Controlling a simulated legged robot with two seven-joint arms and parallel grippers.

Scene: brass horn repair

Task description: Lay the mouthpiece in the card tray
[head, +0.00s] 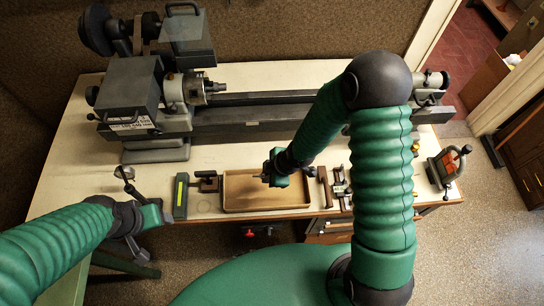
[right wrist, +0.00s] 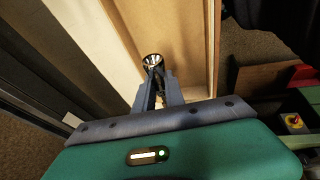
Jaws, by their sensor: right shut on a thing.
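The card tray (head: 237,206) is a shallow brown open box near the front edge of the bench. My right gripper (head: 264,178) is over the tray. In the right wrist view its fingers (right wrist: 156,90) are shut on the mouthpiece (right wrist: 153,60), a small silver piece with its round cup end showing. The tray floor (right wrist: 180,25) and one wall (right wrist: 212,45) show behind it. I cannot tell whether the mouthpiece touches the floor. My left gripper (head: 164,216) is at the bench's front left, away from the tray; its jaw opening is too small to tell.
A grey lathe (head: 250,115) fills the back of the bench. A dark green bar with a yellow strip (head: 181,196) and a brown clamp (head: 208,183) stand left of the tray. Small wooden holders (head: 325,188) stand right of it. A red and black device (head: 448,165) is at the far right.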

